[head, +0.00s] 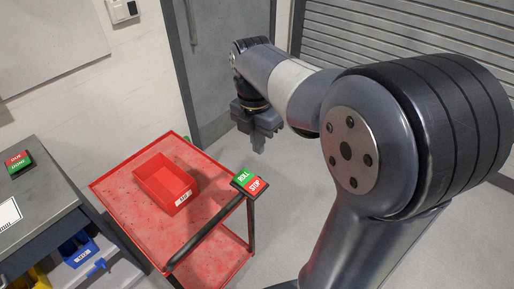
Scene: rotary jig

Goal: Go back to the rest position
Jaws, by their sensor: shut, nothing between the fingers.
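My gripper (259,145) hangs at the end of my arm, pointing down, in the upper middle of the head view. Its fingers are shut with nothing between them. It is over the grey floor, behind and to the right of the red cart (122,193), apart from it. My arm reaches up and leftward from the lower right and hides part of the floor and the shutter.
A red bin (166,184) sits on the cart. A green and red ROLL/STOP button box (249,182) is at the cart's handle end. A grey bench (40,205) with another red and green button box (18,164) stands left. A grey door (222,60) is behind.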

